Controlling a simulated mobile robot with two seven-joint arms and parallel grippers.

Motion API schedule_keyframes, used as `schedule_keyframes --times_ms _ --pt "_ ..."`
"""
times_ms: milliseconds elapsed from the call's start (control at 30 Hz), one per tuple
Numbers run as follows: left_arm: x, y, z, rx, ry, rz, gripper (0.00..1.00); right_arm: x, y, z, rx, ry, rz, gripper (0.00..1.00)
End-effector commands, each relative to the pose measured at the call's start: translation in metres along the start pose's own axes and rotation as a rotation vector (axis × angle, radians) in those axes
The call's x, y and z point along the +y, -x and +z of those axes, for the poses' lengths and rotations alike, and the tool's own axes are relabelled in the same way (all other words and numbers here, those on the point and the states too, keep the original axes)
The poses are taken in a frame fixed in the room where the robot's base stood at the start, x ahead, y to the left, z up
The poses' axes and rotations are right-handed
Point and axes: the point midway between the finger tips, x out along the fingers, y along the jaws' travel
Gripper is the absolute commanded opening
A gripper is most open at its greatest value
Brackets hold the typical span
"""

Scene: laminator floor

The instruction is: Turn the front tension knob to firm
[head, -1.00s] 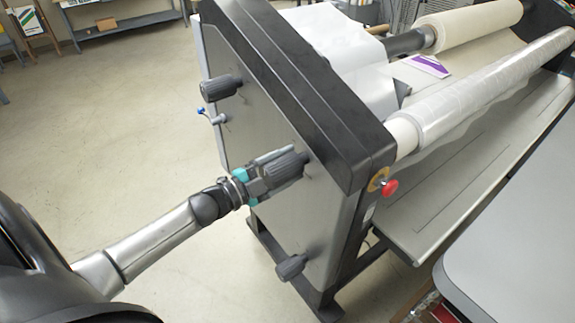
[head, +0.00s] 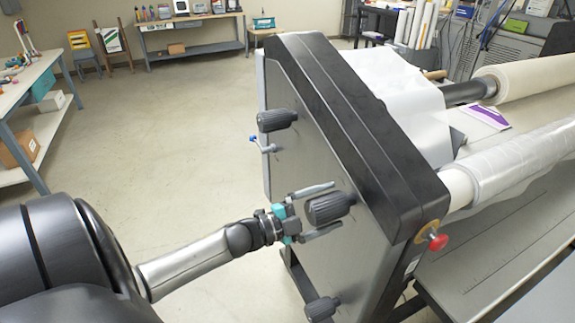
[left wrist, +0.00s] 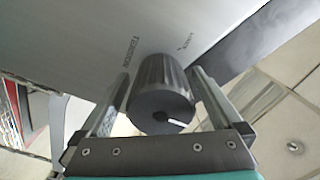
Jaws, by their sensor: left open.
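A dark ribbed knob (head: 332,208) sticks out of the grey side panel (head: 300,165) of the laminator, midway between two similar knobs. My left gripper (head: 337,205) is open, with one finger above this knob and one below it. In the left wrist view the knob (left wrist: 161,95) lies between the two fingers (left wrist: 157,75), with a narrow gap on each side. Small lettering on the panel beside it seems to read "TENSION". My right gripper is in neither view.
One knob (head: 277,120) sits higher on the panel, above a blue-tipped lever (head: 262,144). Another knob (head: 321,308) sits near the bottom. A red button (head: 438,242) is on the machine's end. Open floor (head: 170,130) lies left of the panel.

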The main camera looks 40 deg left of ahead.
Motion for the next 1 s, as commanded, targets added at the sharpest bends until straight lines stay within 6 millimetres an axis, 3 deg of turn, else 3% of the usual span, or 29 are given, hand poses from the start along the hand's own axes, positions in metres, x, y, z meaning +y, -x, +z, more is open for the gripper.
schedule_keyframes --times_ms 700,1000 --pt "0.001 0.109 0.000 -0.001 0.000 0.003 1.00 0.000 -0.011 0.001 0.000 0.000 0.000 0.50" --pt "0.000 0.134 0.000 0.000 -0.001 0.001 1.00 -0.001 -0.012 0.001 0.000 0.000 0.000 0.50"
